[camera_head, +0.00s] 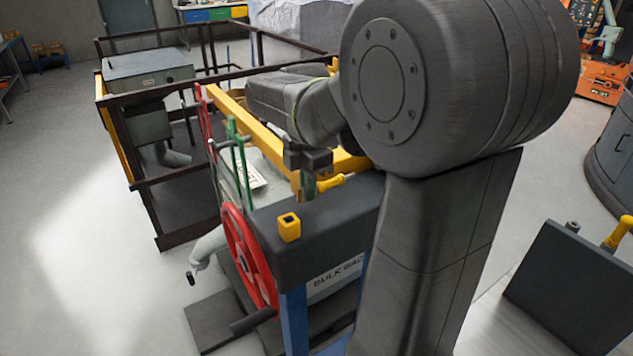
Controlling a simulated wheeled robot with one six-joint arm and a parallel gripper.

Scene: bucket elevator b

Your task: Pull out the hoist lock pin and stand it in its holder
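A yellow-handled pin (333,183), likely the hoist lock pin, lies roughly level above the dark top of the blue-legged frame. My gripper (309,184) is at its left end, pointing down from my arm. The fingers are small and partly hidden, so I cannot tell whether they are closed on the pin or only beside it. A small yellow block (289,228) with a dark opening in its top, possibly the holder, stands on the near left corner of the dark beam. Nothing stands in it. My arm hides the right part of the frame.
A red handwheel (249,257) stands at the beam's left, with green rods (239,165) behind. A yellow beam (237,112) passes close to my gripper. Dark railings (147,186) surround a grey machine at the left. The dark beam's top (318,226) is clear beside the block.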

